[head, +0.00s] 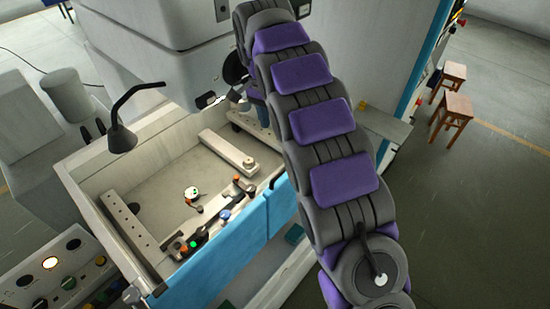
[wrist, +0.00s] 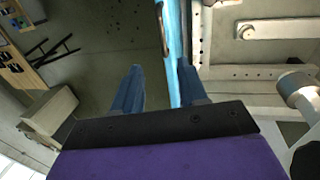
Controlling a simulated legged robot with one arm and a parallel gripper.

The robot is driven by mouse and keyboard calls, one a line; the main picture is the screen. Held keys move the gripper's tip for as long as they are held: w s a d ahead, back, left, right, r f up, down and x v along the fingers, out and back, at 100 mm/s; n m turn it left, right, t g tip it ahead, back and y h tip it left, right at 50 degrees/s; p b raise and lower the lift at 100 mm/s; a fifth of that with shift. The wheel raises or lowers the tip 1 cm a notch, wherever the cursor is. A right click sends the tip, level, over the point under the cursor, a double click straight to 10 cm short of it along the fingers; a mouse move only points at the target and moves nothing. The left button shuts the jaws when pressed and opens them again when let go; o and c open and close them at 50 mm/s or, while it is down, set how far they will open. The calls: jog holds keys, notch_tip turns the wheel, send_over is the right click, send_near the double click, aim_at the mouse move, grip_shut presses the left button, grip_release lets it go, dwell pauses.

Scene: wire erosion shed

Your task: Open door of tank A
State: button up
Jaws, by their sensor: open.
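The tank (head: 85,187) is an open pale basin with a blue door (head: 215,262) along its front side. The door stands upright, and my arm hides its far end in the head view. In the wrist view the door's narrow blue edge (wrist: 172,40) runs down between the two fingers of my gripper (wrist: 160,75), nearer the right finger. My gripper is open and not closed on the edge. In the head view it is mostly hidden behind my arm. I cannot read any letter on the tank.
Inside the tank are a pale bar (head: 228,150), a drilled rail (head: 130,235) and several small fittings. A black lamp (head: 122,138) hangs over its left side. A control panel (head: 62,270) stands lower left. Wooden stools (head: 452,110) stand at right, with open floor before them.

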jog(key=p, duration=0.2)
send_over(284, 170)
jog(key=f, duration=1.2)
jog(key=shift+w+a+f, duration=0.15)
jog(key=shift+w+a, duration=0.05)
jog(key=shift+w, duration=0.2)
jog(key=f, duration=0.2)
jog(key=f+p, duration=0.1)
jog(key=f, duration=0.1)
jog(key=shift+s+a, duration=0.15)
jog(key=shift+a, duration=0.25)
jog(key=shift+a+f, duration=0.35)
jog(key=shift+a, duration=0.1)
jog(key=shift+d, duration=0.65)
jog(key=shift+c, duration=0.4)
jog(key=shift+d+r, duration=0.1)
jog(key=shift+d, duration=0.35)
jog(key=shift+c, duration=1.4)
jog(key=shift+a, duration=0.15)
jog(key=c, duration=0.3)
jog(key=shift+a, duration=0.35)
grip_shut()
